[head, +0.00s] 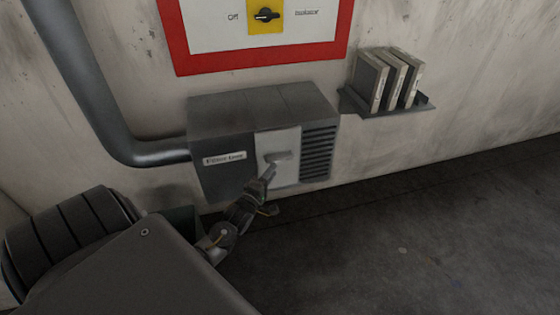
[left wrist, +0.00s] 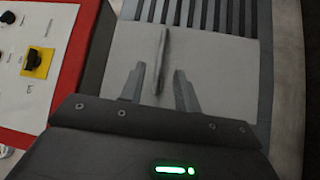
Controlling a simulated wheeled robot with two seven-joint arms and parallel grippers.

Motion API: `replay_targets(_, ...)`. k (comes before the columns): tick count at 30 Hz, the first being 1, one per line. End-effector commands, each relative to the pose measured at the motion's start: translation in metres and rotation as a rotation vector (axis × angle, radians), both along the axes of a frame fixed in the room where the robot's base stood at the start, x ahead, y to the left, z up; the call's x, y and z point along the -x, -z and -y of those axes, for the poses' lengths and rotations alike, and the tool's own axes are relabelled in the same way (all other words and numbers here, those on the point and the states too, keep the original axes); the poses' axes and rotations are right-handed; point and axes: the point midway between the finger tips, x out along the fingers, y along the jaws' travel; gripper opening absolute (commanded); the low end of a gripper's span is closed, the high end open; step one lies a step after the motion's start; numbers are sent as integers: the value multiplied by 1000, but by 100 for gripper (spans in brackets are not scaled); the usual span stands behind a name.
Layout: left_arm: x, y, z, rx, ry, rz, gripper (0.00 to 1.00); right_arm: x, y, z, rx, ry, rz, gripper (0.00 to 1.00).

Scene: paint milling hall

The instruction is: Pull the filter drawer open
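The filter drawer (head: 289,174) shows as a light grey front panel in the dark grey wall unit (head: 222,180), and looks flush with it. Its bar handle (head: 280,156) stands out from the panel. In the left wrist view, the handle (left wrist: 163,48) runs nearly upright on the panel (left wrist: 215,62). My left gripper (head: 266,171) is at the handle in the head view. In the left wrist view, its fingers (left wrist: 160,69) are open, one on each side of the handle's lower part, with gaps visible. Whether the fingers reach the handle's depth is unclear. My right gripper is out of view.
A vent grille (head: 318,153) lies right of the drawer. A pipe (head: 95,95) enters the unit from the left. A red-framed isolator panel (head: 210,38) is above. A small shelf (head: 388,111) holds several filter panels (head: 368,82). The floor (head: 400,215) at right is clear.

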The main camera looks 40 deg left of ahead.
Motion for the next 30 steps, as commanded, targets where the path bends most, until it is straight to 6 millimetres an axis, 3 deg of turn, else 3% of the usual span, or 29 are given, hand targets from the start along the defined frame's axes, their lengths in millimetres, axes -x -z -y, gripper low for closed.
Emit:
replay_targets(3, -24, -4, -5, -2, -1, 1, 32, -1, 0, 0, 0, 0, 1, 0)
replay_targets(9, -53, -7, -9, -2, -1, 0, 32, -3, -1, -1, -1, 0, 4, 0)
replay_targets(15, -65, -8, -11, -2, 0, -2, 32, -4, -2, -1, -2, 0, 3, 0)
replay_targets(23, -66, -8, -11, -2, -1, -2, 32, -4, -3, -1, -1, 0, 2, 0)
replay_targets(30, -66, -8, -11, -2, -1, -2, 3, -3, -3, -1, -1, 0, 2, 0)
